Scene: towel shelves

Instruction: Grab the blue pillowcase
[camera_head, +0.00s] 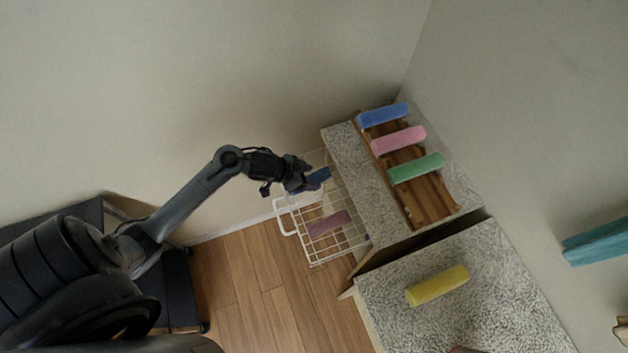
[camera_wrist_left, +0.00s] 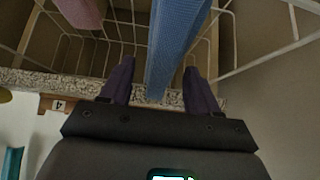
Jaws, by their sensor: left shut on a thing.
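A blue rolled cloth, the blue pillowcase (camera_head: 319,177), is at the back of the white wire basket (camera_head: 319,257). My left gripper (camera_head: 305,178) reaches into the basket from the left and is shut on this blue roll. In the left wrist view the blue roll (camera_wrist_left: 178,40) runs between the two dark fingers of my left gripper (camera_wrist_left: 158,88). The fingers hide part of it in the head view. A second blue roll (camera_head: 383,115) lies on the wooden rack above. My right gripper is not in view.
A mauve roll (camera_head: 328,223) lies in the same basket, nearer the front. The wooden rack (camera_head: 437,205) on the speckled top also holds a pink roll (camera_head: 398,139) and a green roll (camera_head: 416,167). A yellow roll (camera_head: 437,285) lies on the lower speckled surface. Walls stand behind.

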